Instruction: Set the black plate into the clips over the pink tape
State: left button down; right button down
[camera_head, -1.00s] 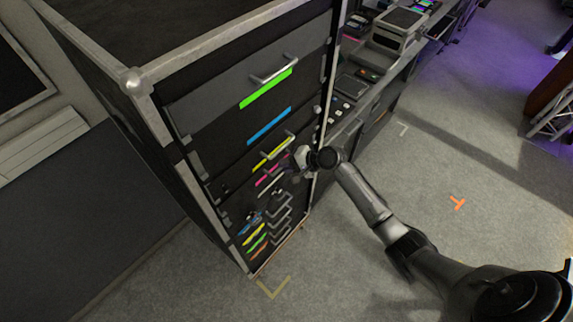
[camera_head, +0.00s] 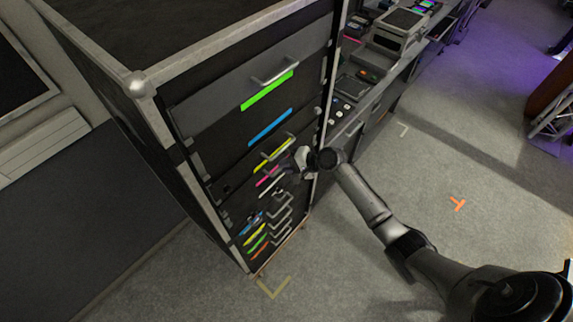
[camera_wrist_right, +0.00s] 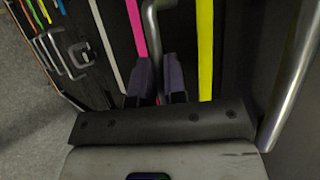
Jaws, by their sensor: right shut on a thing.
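A dark rack front carries a pink tape strip (camera_head: 267,176), which also shows in the wrist view (camera_wrist_right: 136,28). My right gripper (camera_head: 291,168) is at the rack front, beside the right end of the pink strip. In the wrist view its two fingers (camera_wrist_right: 160,90) are shut around a grey bar handle (camera_wrist_right: 150,24). The handle stands in front of a black surface (camera_wrist_right: 180,35) between the pink and yellow strips, which I take as the black plate. Its edges and the clips cannot be made out. The left gripper is not in view.
A yellow strip (camera_head: 273,152) and blue strip (camera_head: 270,127) lie above the pink one. A larger handle (camera_wrist_right: 290,80) stands close on the right in the wrist view. Several small handles (camera_head: 280,212) sit lower down. The floor (camera_head: 350,270) in front is clear.

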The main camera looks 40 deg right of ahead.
jog(key=shift+s, duration=0.1)
dwell(0.6)
jog(key=shift+f, duration=0.1)
dwell(0.4)
jog(key=shift+f, duration=0.25)
dwell(0.5)
jog(key=shift+f, duration=0.45)
dwell(0.4)
dwell(0.5)
jog(key=shift+f, duration=0.15)
dwell(0.8)
jog(key=c, duration=1.4)
grip_release()
jog(key=shift+w, duration=0.25)
jog(key=o, duration=0.3)
jog(key=shift+s, duration=0.1)
